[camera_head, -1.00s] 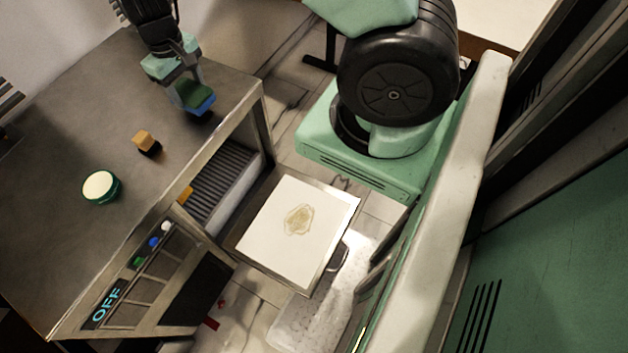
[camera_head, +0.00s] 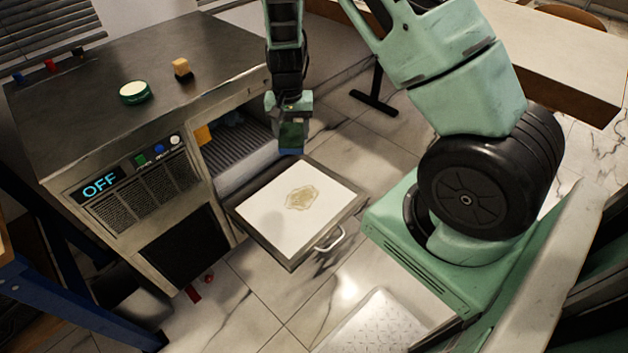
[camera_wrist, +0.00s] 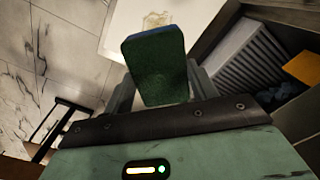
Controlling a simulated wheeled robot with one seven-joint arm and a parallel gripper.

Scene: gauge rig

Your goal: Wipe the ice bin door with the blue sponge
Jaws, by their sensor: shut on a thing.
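The ice bin door (camera_head: 262,226) hangs open and lies roughly level, its white inner face up, with a yellowish-brown stain (camera_head: 301,198) near its middle. My gripper (camera_head: 291,126) is shut on the blue sponge (camera_head: 291,151), which has a dark green upper part and a blue lower face. It is above the door's far edge, near the bin opening, and looks apart from the door. In the wrist view the sponge (camera_wrist: 155,68) stands between the fingers, green side showing, and partly covers the door (camera_wrist: 120,35) and stain (camera_wrist: 156,19).
The open bin (camera_head: 235,150) has a ribbed grey interior and an orange item (camera_head: 203,135) at its left. A handle (camera_head: 329,240) sticks out from the door's front edge.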

